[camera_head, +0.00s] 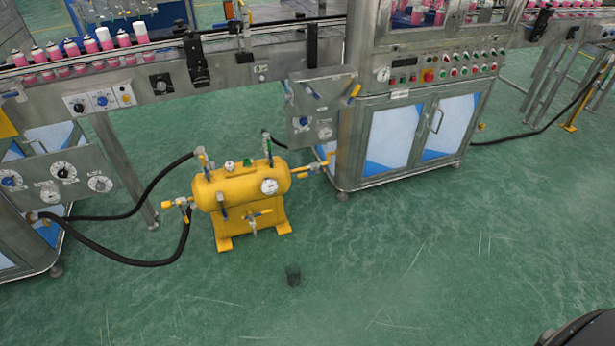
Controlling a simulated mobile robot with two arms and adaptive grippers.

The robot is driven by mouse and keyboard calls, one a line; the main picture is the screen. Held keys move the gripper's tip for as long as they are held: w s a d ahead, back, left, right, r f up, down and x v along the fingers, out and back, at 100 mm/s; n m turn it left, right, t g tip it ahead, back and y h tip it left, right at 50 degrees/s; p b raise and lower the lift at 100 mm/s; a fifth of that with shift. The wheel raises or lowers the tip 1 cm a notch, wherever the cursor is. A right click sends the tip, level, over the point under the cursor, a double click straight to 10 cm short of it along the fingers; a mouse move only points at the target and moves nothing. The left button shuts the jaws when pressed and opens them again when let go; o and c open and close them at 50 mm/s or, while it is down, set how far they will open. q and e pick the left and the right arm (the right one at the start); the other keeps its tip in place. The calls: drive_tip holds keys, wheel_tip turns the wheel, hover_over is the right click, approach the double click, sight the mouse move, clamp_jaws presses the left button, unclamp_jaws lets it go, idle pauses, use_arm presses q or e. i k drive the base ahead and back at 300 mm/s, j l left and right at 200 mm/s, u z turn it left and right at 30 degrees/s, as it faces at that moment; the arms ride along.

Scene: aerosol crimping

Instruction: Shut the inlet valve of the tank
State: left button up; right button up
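The yellow tank (235,187) stands on the green floor on a yellow base, left of the picture's middle. A round gauge (269,187) is on its front right. A valve with a yellow handle (172,204) sits at its left end, where a black hose meets it. Other valve fittings show on its top left (202,158), its top right (267,148), its lower front (253,219) and the yellow pipe on its right (313,170). I cannot tell which is the inlet valve, or how the handles are set. Neither of my grippers is in view.
Black hoses (120,260) loop over the floor left of the tank. A steel cabinet machine (345,150) stands close on the right, and panels with dials (62,172) on the left. A conveyor with pink cans (105,40) runs behind. The floor in front (200,300) is mostly clear.

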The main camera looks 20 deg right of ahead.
sight(316, 170)
drive_tip(key=i+j+z, duration=0.15)
drive_tip(key=i, duration=0.7)
